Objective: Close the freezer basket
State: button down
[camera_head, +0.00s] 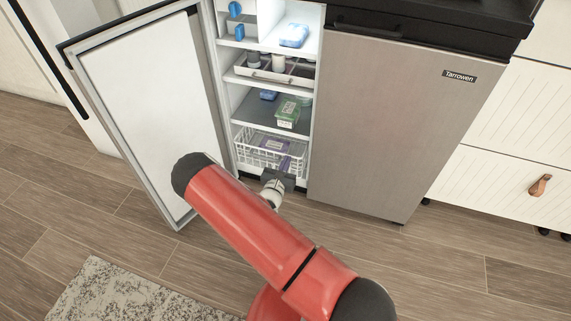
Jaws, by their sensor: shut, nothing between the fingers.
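The freezer basket (254,152) is a white wire basket at the bottom of the open freezer compartment. It appears to stick out a little at the front; how far is hard to tell. A purple package (273,144) lies in it. My gripper (284,166) is at the basket's front right, its fingers shut with nothing between them. Whether it touches the basket wire cannot be told. My red arm reaches to it from below and hides part of the floor in front.
The freezer door (146,108) stands wide open on the left. Above the basket are shelves with a green box (288,114), a tray (262,76) and blue packages. A closed grey door (395,120) is on the right. A rug (110,295) lies at lower left.

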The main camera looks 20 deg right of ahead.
jog(key=b+x, duration=0.1)
jog(key=x, duration=0.8)
jog(key=shift+b, duration=0.35)
jog(key=shift+r, duration=0.2)
